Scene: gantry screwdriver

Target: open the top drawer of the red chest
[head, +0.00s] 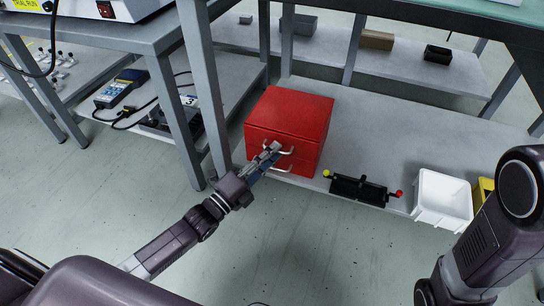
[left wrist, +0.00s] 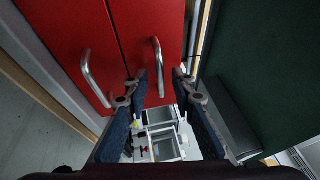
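The red chest (head: 290,112) stands on the lower shelf of the bench in the head view. It has two drawers with metal bar handles, and both look shut. My left gripper (head: 273,150) is at the chest's front, at the upper handle. In the left wrist view the picture is turned sideways: the top drawer's handle (left wrist: 159,66) lies between the tips of my open left gripper (left wrist: 160,84), with a gap visible beside it. The lower drawer's handle (left wrist: 94,80) is to the left, outside the fingers. My right gripper is out of view; only part of that arm shows.
A black holder (head: 359,189) with yellow and red ends and a white bin (head: 442,199) sit right of the chest on the shelf. A bench leg (head: 204,85) stands close at the chest's left. The floor in front is clear.

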